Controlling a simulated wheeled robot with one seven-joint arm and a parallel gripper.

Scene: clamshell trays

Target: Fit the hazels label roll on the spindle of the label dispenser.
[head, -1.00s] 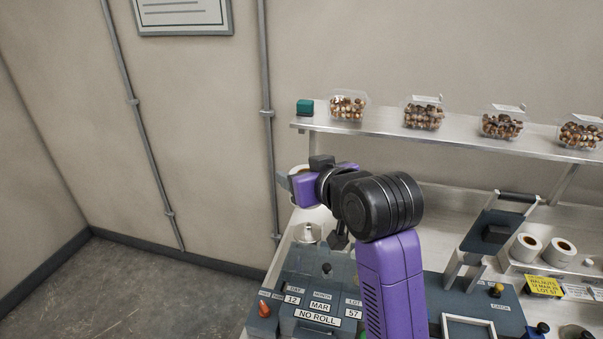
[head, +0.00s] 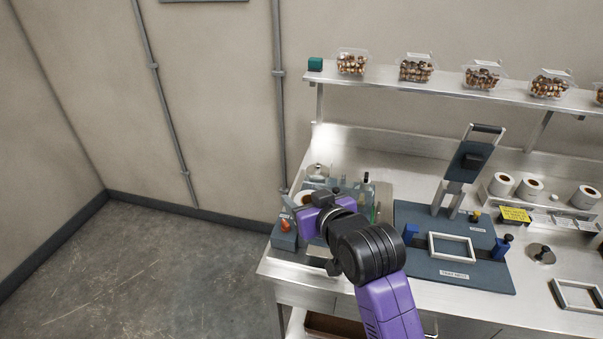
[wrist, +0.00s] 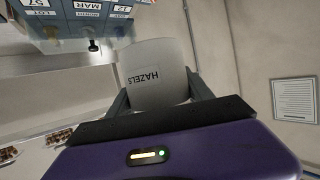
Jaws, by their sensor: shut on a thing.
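My gripper (head: 303,205) is shut on a white label roll (wrist: 158,72). The roll reads HAZELS, upside down in the wrist view, and sits between both fingers. In the head view only a small part of the roll (head: 302,196) shows beside my purple gripper. The label dispenser (head: 284,241) is blue-grey with an orange knob, at the left end of the bench, largely hidden behind my arm. In the wrist view the dispenser (wrist: 85,35) is at top left, with date and lot tags. The roll appears apart from it. I cannot make out the spindle clearly.
A tray sealing press (head: 455,262) with a raised lever stands to the right. Several spare rolls (head: 530,187) sit on a rack farther right. Nut-filled clamshells (head: 415,72) line the upper shelf. A silver round piece (head: 318,172) stands behind the dispenser.

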